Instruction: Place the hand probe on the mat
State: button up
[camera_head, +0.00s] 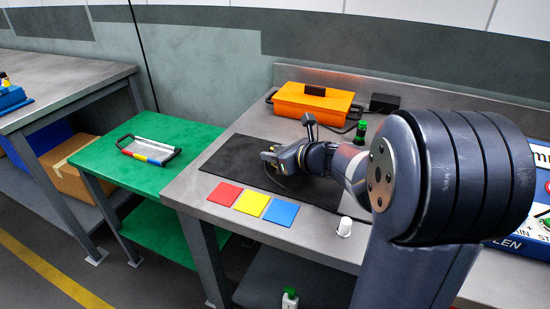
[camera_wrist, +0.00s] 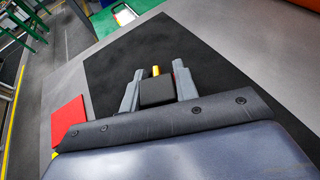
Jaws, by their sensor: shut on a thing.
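The black mat (camera_head: 232,158) lies on the grey bench and fills much of the wrist view (camera_wrist: 112,62). My gripper (camera_head: 270,156) is low over the mat's middle; its two grey fingers (camera_wrist: 157,70) show in the wrist view. They are shut on the hand probe, of which a small yellow-orange part (camera_wrist: 156,71) shows between the fingers. A dark square block sits between the fingers nearer the palm; I cannot tell whether it is part of the probe. The probe is mostly hidden, and I cannot tell whether it touches the mat.
Red (camera_head: 225,194), yellow (camera_head: 252,203) and blue (camera_head: 281,212) squares lie along the mat's front edge. An orange case (camera_head: 312,102) stands behind. A white cup (camera_head: 344,227) is at front right. A green table (camera_head: 130,165) with a framed item stands left.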

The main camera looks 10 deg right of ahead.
jog(key=shift+f, duration=0.2)
jog(key=shift+f, duration=0.15)
jog(key=o, duration=1)
jog(key=shift+s+d+r, duration=0.15)
jog(key=shift+r, duration=0.25)
jog(key=p+v, duration=0.1)
jog(key=v, duration=1)
jog(key=shift+s+d+p, duration=0.1)
jog(key=shift+s+p, duration=0.2)
